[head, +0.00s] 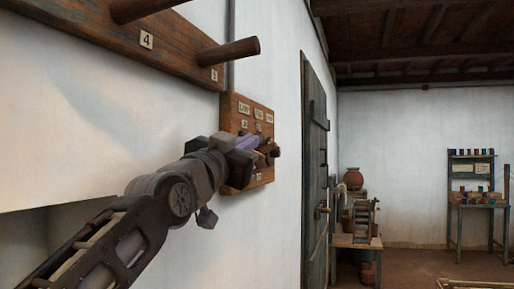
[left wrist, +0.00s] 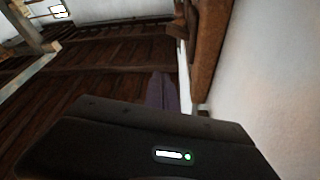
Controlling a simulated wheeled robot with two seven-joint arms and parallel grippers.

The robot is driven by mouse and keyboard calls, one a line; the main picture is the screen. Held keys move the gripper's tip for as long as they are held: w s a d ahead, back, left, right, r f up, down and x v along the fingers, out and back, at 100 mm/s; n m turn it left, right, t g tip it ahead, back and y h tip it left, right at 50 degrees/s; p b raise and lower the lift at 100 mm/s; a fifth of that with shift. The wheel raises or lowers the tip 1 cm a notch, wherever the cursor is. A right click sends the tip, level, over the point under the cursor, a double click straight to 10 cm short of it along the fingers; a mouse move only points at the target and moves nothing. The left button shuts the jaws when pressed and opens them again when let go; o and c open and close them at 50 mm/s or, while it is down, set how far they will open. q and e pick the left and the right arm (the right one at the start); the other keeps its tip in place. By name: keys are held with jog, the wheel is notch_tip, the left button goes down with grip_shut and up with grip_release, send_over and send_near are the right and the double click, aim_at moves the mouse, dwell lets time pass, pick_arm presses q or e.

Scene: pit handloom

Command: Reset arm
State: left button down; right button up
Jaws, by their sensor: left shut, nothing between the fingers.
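My left arm reaches in from the lower left in the head view. Its gripper (head: 250,143) is shut and empty, in front of the small labelled wooden board (head: 262,112) on the left wall. A purple-grey piece shows at the gripper's front, and also in the left wrist view (left wrist: 162,90); I cannot tell whether it is a finger or something on the board. The gripper hides the board's lower part, and I cannot tell whether they touch. My right gripper is not in view.
A long wooden rail (head: 165,42) with round pegs (head: 230,51) and number tags is on the wall above my arm. Further off are a dark door (head: 316,165), a small table (head: 357,241) with a clay pot (head: 353,178), and a shelf stand (head: 470,201). Floor (head: 420,268) shows at right.

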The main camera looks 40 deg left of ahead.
pick_arm(q)
jog(key=shift+s+f, duration=0.1)
jog(key=shift+s, duration=0.15)
dwell(0.4)
